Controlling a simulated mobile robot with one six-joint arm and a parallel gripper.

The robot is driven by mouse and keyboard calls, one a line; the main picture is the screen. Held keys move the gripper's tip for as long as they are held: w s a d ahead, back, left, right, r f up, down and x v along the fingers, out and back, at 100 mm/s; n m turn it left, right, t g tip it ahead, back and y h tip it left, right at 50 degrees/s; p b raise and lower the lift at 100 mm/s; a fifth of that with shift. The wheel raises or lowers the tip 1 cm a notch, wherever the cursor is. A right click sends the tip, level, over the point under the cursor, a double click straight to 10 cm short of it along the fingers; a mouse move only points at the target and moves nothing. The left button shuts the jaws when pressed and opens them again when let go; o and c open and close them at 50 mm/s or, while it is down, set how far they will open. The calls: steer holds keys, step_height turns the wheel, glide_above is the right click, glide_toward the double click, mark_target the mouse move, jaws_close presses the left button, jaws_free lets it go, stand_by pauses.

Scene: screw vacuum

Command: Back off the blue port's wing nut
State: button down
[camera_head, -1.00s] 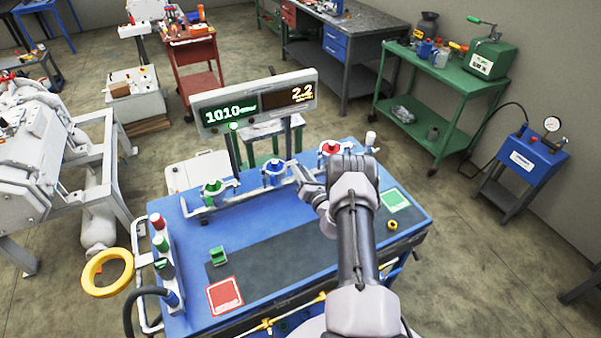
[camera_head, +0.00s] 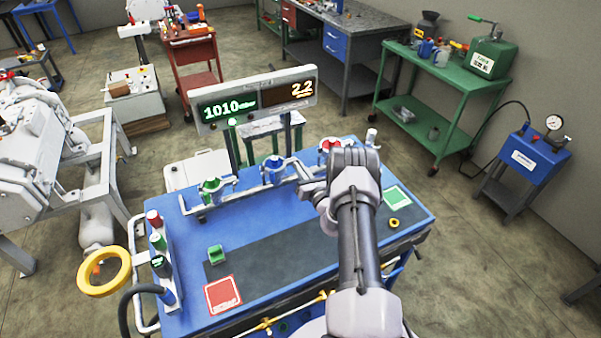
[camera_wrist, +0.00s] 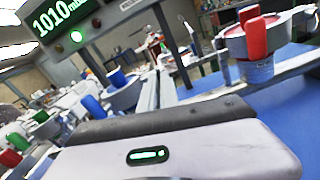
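The blue port (camera_head: 273,170) stands in the middle of the row at the back of the blue bench, with a blue top. In the wrist view its blue wing nut (camera_wrist: 118,78) shows left of centre, small and partly blurred. My gripper (camera_head: 306,183) is to the right of the blue port and in front of the red port (camera_head: 330,147). A gap shows between it and the blue nut. In the wrist view the pale gripper body fills the lower middle; its fingertips are not clear, so I cannot tell their opening.
The green port (camera_head: 213,188) stands left of the blue one. The red port's nut (camera_wrist: 257,38) is close at upper right in the wrist view. A red square (camera_head: 223,295) and green block (camera_head: 216,254) lie in front.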

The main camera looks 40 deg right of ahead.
steer(key=n+b, duration=1.8)
steer(key=n, duration=0.3)
steer(key=shift+a, duration=0.2)
steer(key=shift+n, duration=0.3)
steer(key=c, duration=1.6)
jaws_free()
steer(key=shift+r, duration=0.1)
steer(key=shift+f, duration=0.2)
